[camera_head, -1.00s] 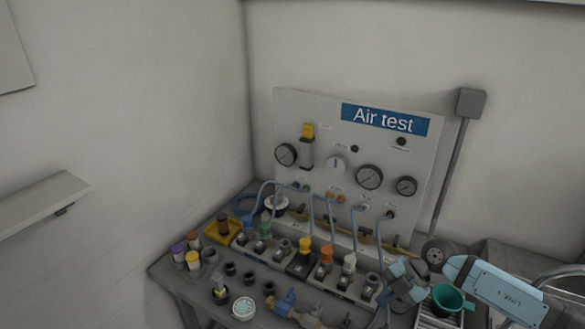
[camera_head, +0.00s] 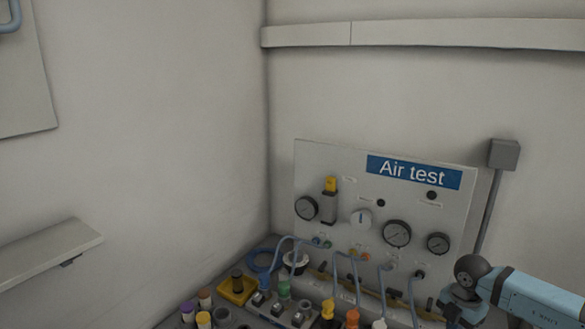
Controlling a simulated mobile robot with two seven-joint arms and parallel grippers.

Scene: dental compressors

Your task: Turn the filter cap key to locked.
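The Air test panel (camera_head: 375,215) stands against the back wall. At its upper left is an upright filter-like unit (camera_head: 328,208) with a grey body and a yellow cap (camera_head: 330,184). I cannot tell whether this is the filter cap with the key, and no locked marking is readable. My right arm comes in from the lower right, right of the panel's lower corner. Its gripper is cut off below the picture edge. My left arm and gripper are not in view.
Black-rimmed gauges (camera_head: 397,233) sit on the panel. Blue hoses run down to the bench fittings. A grey wall shelf (camera_head: 50,254) is at far left; a post with a grey box (camera_head: 504,154) stands right.

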